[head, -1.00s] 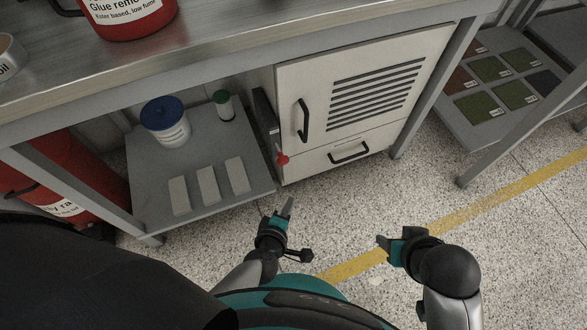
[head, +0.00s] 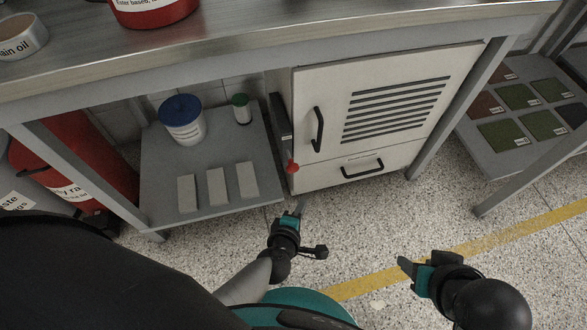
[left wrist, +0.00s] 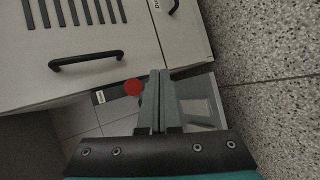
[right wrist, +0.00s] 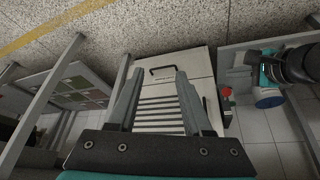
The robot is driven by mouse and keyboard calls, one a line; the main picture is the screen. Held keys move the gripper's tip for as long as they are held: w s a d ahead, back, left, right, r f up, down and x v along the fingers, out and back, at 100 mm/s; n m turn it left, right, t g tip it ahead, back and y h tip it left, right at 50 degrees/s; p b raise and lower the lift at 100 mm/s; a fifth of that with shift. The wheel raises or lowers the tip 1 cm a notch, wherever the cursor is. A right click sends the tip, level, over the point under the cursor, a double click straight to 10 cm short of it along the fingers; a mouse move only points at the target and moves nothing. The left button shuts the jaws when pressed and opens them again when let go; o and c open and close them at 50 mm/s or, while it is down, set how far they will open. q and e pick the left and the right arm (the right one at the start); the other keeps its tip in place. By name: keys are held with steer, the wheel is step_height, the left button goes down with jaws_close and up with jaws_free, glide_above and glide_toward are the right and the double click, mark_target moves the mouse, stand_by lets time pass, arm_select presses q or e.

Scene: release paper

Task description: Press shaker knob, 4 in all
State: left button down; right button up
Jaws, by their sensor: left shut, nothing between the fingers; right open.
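The red shaker knob (head: 292,167) sits at the lower end of a narrow dark device (head: 283,120), beside the white cabinet's left edge. My left gripper (head: 301,206) is shut and empty, a short way in front of and below the knob in the head view. In the left wrist view the knob (left wrist: 133,87) shows just left of the closed fingertips (left wrist: 157,73), with no clear contact. My right gripper (head: 404,263) is open and empty over the floor to the right. In the right wrist view the knob (right wrist: 227,91) lies right of its fingers (right wrist: 158,74).
The white cabinet (head: 400,70) has black handles. Left of it, a low shelf (head: 235,203) holds a blue-lidded tub (head: 183,122), a green-capped bottle (head: 241,108) and three pale blocks (head: 219,187). A table leg (head: 440,115) stands right of the cabinet.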

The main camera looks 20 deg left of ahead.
mark_target(290, 170)
arm_select(q)
steer(key=w+a, duration=0.4)
steer(key=w, duration=0.2)
steer(key=shift+w+a+p, duration=0.1)
steer(key=shift+w+p, duration=0.05)
steer(key=shift+p, duration=0.15)
stand_by(1.8)
steer(key=shift+w+a, duration=0.15)
steer(key=shift+w, duration=0.05)
steer(key=shift+w+a, duration=1.05)
steer(key=shift+w, duration=0.25)
stand_by(1.8)
steer(key=shift+s+d, duration=0.6)
steer(key=shift+s, duration=0.25)
steer(key=shift+s+d, duration=0.6)
steer(key=shift+s, duration=0.2)
steer(key=shift+s+d, duration=0.75)
steer(key=shift+s, duration=0.3)
steer(key=shift+s+d, duration=0.7)
steer(key=shift+s, duration=0.3)
